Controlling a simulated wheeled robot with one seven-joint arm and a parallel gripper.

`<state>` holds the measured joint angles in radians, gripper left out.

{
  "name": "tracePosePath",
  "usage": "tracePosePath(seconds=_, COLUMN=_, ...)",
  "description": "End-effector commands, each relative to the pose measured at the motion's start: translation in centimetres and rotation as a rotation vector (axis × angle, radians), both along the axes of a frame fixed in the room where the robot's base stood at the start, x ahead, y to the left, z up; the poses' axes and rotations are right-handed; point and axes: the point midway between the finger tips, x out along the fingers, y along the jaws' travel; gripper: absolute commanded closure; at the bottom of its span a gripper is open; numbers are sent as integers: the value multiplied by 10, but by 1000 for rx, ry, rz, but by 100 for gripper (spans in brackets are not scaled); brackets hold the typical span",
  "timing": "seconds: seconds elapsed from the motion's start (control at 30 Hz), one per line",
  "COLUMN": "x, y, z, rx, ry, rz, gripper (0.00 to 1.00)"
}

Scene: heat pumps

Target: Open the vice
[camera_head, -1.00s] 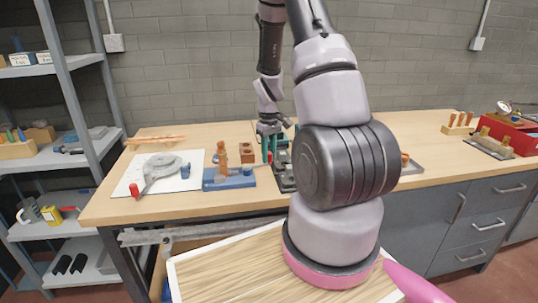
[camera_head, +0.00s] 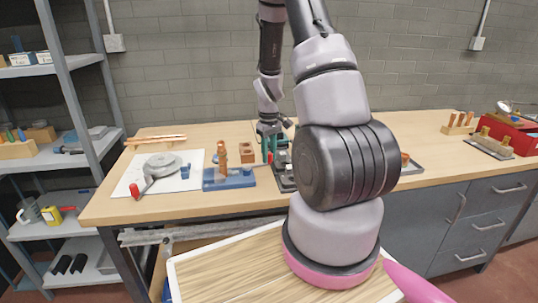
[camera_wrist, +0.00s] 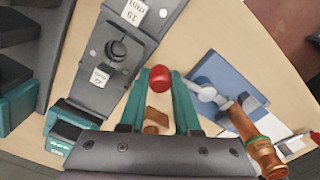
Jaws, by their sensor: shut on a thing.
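The vice is a blue base (camera_head: 229,179) on the wooden bench, left of centre, and holds an upright copper pipe (camera_head: 221,153). In the wrist view the blue vice (camera_wrist: 232,78) lies right of my fingers, with a grey screw part (camera_wrist: 203,92) and the copper pipe (camera_wrist: 248,128). A red knob (camera_wrist: 159,77) sits between the tips of my gripper (camera_wrist: 160,82), whose two teal fingers close on it. The knob appears to be the end of the vice's handle; the link between them is partly hidden by a finger. In the head view my gripper (camera_head: 269,157) is at the vice's right end.
A wooden block (camera_head: 247,150) stands just behind the vice. A grey plate with labelled holes (camera_wrist: 115,55) is close left of my fingers. A white sheet (camera_head: 131,178) with a grey tool lies left of the vice. A red toolbox (camera_head: 515,133) is far right.

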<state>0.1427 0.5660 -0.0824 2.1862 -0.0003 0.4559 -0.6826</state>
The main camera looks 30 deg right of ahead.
Motion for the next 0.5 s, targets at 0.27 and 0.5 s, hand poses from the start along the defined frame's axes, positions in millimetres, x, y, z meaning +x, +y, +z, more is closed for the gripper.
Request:
tracePosePath(seconds=0.27, x=3, y=0, z=1, rx=0, ry=-3, rz=25, gripper=100)
tracePosePath(seconds=0.5, x=14, y=-1, z=1, rx=0, ry=-4, rz=145, gripper=100)
